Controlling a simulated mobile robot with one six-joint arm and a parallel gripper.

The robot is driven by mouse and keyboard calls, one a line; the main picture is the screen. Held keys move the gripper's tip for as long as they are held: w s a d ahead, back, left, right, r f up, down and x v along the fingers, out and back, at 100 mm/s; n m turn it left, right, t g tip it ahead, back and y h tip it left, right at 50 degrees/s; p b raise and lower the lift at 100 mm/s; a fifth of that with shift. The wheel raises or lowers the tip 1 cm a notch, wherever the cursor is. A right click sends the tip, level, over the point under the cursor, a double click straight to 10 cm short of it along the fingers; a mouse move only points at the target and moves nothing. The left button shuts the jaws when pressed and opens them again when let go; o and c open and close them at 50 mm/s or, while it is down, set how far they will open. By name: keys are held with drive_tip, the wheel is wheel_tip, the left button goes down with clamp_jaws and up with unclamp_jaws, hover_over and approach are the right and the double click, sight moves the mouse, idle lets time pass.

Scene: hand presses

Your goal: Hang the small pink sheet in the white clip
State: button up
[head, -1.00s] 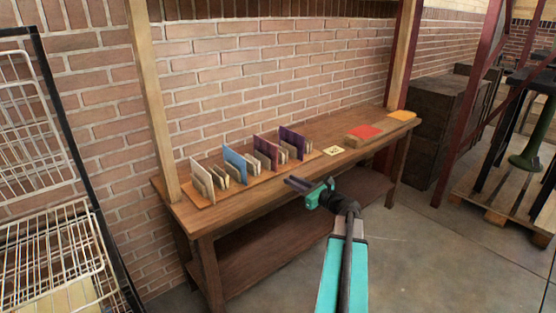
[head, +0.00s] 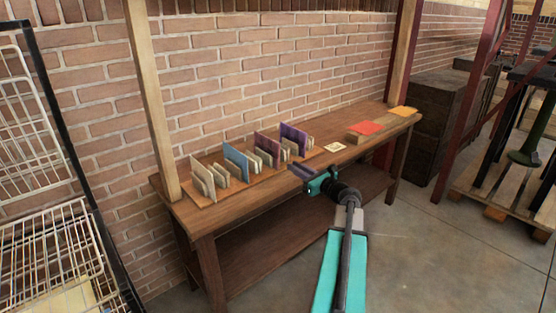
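My gripper (head: 302,172) is at the end of my teal arm, over or just in front of the front edge of the wooden bench (head: 260,195). A dark purple-grey flat shape shows at its tip; I cannot tell whether this is its fingers or something held. Whether it is open or shut is not clear. I cannot make out a small pink sheet or a white clip for certain. A pale pinkish-white upright panel (head: 202,176) stands at the left end of a row on the bench. A small cream card (head: 334,147) with a mark lies flat right of the row.
The row also has a blue panel (head: 235,161), a mauve panel (head: 266,149) and a dark purple panel (head: 293,138), with small beige pieces between. A red sheet (head: 366,127) and an orange-yellow sheet (head: 403,111) lie on blocks at right. Wooden posts flank the bench; a wire rack (head: 60,250) stands left.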

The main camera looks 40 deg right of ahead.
drive_tip(key=w, duration=0.4)
drive_tip(key=w+b, duration=0.1)
drive_tip(key=w, duration=0.1)
drive_tip(key=shift+w+d, duration=0.2)
drive_tip(key=shift+d, duration=0.1)
drive_tip(key=shift+w+p, duration=0.4)
drive_tip(key=shift+w, duration=1)
clamp_jaws()
wheel_tip(320, 180, up, 8)
drive_tip(key=p, duration=0.5)
drive_tip(key=shift+f+p, duration=0.2)
drive_tip(key=shift+p, duration=0.2)
